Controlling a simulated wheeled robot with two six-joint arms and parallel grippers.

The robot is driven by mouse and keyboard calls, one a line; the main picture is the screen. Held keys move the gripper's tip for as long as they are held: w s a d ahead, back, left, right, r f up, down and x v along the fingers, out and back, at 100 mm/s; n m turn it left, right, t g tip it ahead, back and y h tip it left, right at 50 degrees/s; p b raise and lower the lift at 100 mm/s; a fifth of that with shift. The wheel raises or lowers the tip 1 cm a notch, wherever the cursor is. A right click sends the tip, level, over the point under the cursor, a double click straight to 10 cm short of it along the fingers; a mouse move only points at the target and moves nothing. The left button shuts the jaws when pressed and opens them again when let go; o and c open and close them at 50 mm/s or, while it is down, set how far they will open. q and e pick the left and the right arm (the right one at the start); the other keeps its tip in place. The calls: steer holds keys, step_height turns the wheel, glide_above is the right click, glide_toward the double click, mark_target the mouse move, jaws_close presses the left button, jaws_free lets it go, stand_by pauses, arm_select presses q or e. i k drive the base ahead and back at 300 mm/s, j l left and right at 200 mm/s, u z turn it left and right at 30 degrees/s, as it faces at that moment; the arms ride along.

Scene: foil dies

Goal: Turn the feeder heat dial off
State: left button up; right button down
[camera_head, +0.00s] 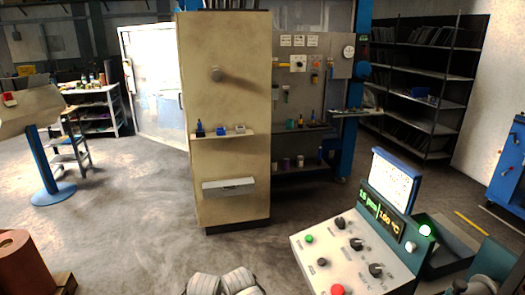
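A sloped grey control console (309,262) stands at the lower right. Its face carries several black dials, among them an upper dial (339,223), a middle dial (356,244) and a lower dial (375,270). Their labels are too small to read, so I cannot tell which one is the feeder heat dial or how it is set. A lit display (381,216) above them shows green digits on the left and yellow digits that look like 180 °C on the right. Neither gripper shows; pale rounded parts of my own body are at the bottom edge.
Dark shelves (420,95) stand behind.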

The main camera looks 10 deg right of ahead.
mark_target(375, 270)
steer(key=z, duration=1.3)
